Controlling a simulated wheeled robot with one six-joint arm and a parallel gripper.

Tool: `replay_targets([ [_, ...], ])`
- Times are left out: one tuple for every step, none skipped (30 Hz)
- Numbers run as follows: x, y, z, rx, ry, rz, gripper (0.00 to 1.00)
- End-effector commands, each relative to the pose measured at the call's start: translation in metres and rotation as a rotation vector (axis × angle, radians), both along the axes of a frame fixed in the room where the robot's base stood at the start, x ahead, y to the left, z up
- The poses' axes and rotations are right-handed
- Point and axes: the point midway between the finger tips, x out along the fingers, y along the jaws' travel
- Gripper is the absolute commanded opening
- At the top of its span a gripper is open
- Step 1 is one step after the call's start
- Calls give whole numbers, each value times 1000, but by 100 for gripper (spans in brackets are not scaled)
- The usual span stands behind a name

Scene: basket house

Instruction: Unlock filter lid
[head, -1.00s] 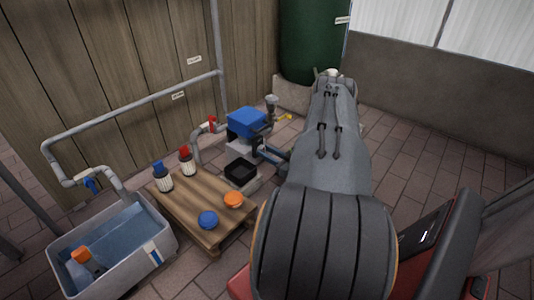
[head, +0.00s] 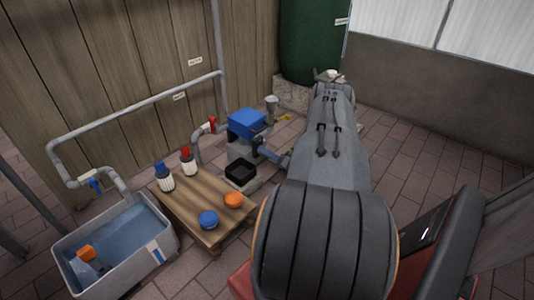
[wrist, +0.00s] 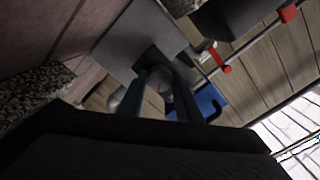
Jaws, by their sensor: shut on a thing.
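The filter's blue lid (head: 246,122) sits on a grey base beside the pipe with the red valve (head: 213,125), and looks closed. Blue also shows right of the fingers in the wrist view (wrist: 210,103). My gripper (head: 262,148) reaches in from the right, low against the lid's front right side. In the wrist view my gripper (wrist: 160,75) has its two fingers around a small dark part (wrist: 150,60), which looks like a latch at the filter. It is shut on that part; the fingers and shadow hide most of it.
A black tray (head: 241,171) stands below the filter. A wooden pallet (head: 190,205) holds two bottles, an orange cap (head: 233,200) and a blue cap (head: 208,220). A water tub (head: 165,238) stands front left. A yellow-handled valve (head: 284,118) is just behind my gripper.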

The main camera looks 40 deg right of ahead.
Motion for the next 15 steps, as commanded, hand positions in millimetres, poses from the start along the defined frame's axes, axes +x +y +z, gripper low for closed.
replay_targets([
  [0,0,0,43,5,-1,9],
  [0,-1,0,72,7,-1,9],
  [0,-1,0,109,10,-1,9],
  [0,-1,0,138,12,-2,9],
  [0,-1,0,166,14,-2,9],
  [0,-1,0,203,17,-2,9],
  [0,-1,0,231,19,-2,9],
  [0,-1,0,259,21,-2,9],
  [0,-1,0,294,24,-2,9],
  [0,-1,0,321,26,-2,9],
  [0,-1,0,347,28,-2,9],
  [0,-1,-1,380,31,-2,9],
  [0,-1,-1,405,33,-2,9],
  [0,-1,-1,428,35,-2,9],
  [0,-1,0,457,37,-2,9],
])
